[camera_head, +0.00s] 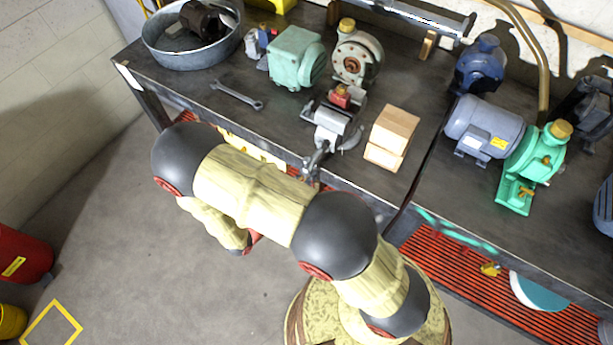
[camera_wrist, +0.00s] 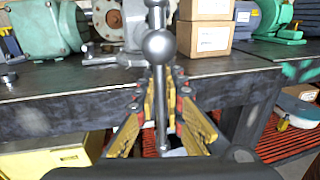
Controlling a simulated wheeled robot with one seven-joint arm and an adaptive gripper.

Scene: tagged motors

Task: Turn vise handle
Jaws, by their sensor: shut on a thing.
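The grey metal vise (camera_head: 334,128) sits at the front edge of the dark workbench, with a small red and brass part on top. Its handle (camera_head: 318,158) is at the front, near the bench edge. In the wrist view the handle (camera_wrist: 158,47) is a shiny grey rod with a round ball, running down between my fingers. My gripper (camera_wrist: 161,100) has yellow fingers, one on each side of the rod, closed on it. In the head view my arm hides most of the gripper.
A wrench (camera_head: 237,95), a green motor (camera_head: 296,58) and a metal tub (camera_head: 190,52) lie to the left. A grey-blue motor (camera_head: 484,128) and green pump (camera_head: 536,165) stand on the right. Floor in front is clear.

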